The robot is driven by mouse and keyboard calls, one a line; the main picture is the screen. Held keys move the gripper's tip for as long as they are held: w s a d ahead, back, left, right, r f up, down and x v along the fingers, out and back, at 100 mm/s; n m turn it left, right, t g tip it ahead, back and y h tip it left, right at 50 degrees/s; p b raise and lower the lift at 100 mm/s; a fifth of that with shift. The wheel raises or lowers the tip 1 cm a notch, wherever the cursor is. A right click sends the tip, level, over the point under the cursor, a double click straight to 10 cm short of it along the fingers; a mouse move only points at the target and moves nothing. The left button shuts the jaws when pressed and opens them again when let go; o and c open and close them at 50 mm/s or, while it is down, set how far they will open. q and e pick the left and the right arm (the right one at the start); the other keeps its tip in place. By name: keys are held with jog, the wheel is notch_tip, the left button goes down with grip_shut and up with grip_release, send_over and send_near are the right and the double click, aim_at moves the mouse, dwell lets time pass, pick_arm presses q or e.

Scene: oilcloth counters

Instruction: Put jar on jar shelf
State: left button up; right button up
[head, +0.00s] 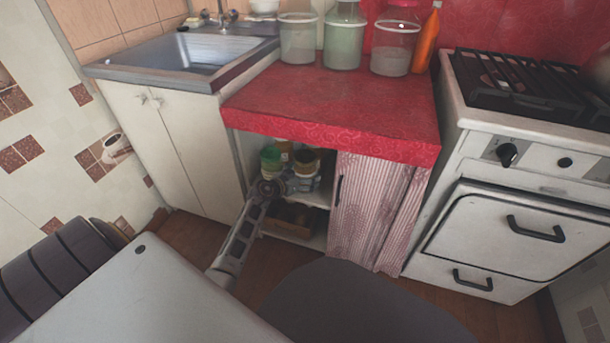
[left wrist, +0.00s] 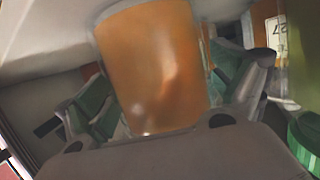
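The jar (left wrist: 155,70), filled with something orange-brown, stands between the green-padded fingers of my left gripper in the left wrist view. The pads lie close against both sides of it, and the gripper looks shut on it. In the head view my left gripper (head: 303,183) reaches into the open cupboard under the red counter, at the upper shelf (head: 318,198). A brown jar with a dark top (head: 307,160) shows right at the gripper. Whether its base touches the shelf is hidden. My right gripper is out of view.
A green-topped jar (head: 270,159) stands left inside the cupboard. A striped curtain (head: 365,210) covers its right part. Below is a brown box (head: 290,218). Large jars (head: 344,42) and an orange bottle (head: 427,40) stand on the red counter (head: 330,95), between sink and stove (head: 520,190).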

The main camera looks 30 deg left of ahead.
pick_arm(q)
jog(key=shift+r, duration=0.1)
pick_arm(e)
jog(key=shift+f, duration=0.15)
pick_arm(q)
jog(key=shift+p+v, duration=0.85)
jog(key=shift+v, duration=0.6)
jog(key=shift+p+v, duration=0.6)
jog(key=shift+v, duration=0.6)
jog(key=p+v, duration=0.3)
jog(key=v, duration=0.3)
jog(key=shift+s, duration=0.3)
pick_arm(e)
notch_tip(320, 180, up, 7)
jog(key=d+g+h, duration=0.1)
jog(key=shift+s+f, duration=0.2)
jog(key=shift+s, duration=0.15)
pick_arm(q)
jog(key=shift+a+r, duration=0.1)
jog(key=shift+r, duration=0.05)
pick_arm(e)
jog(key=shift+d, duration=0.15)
pick_arm(q)
jog(key=shift+r, duration=0.1)
